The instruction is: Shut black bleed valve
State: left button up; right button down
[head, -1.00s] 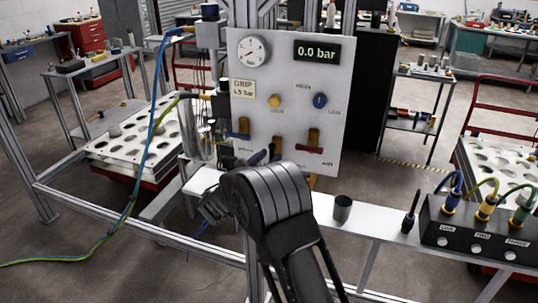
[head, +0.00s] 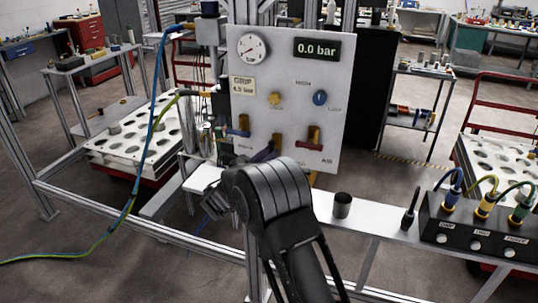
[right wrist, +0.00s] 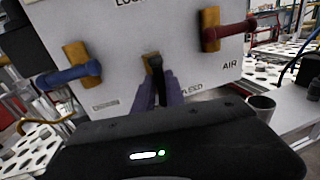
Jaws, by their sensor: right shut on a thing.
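The black bleed valve (right wrist: 155,63) shows in the right wrist view at the lower middle of the white panel. Its black handle hangs down from a brass-coloured body, above the BLEED label. My right gripper (right wrist: 158,90) has its purple fingers shut around the lower part of this handle, one on each side. In the head view my right gripper (head: 263,154) is at the panel's lower edge, and my dark arm hides part of it. The handle's lower end is hidden between the fingers. My left gripper is in no view.
A blue-handled valve (right wrist: 70,75) is left of the bleed valve, and a red-handled AIR valve (right wrist: 230,32) is right of it. The panel (head: 335,120) reads 0.0 bar. A dark cup (head: 342,205) and a connector box (head: 475,232) stand on the shelf to the right.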

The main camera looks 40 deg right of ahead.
dwell(0.3)
jog(key=shift+s+d+m+t+y+b, duration=0.1)
jog(key=shift+m+t+y+b, duration=0.3)
jog(key=shift+m+b, duration=3.25)
jog(key=shift+s+d+m+t+y+b, duration=0.15)
jog(key=shift+m+y+b, duration=1.1)
jog(key=shift+b, duration=4.35)
jog(key=shift+a+m+t+y+b, duration=0.1)
jog(key=shift+m+t+b, duration=0.15)
jog(key=shift+m+b, duration=3.6)
jog(key=shift+n+b, duration=0.75)
jog(key=c, duration=1.4)
grip_release()
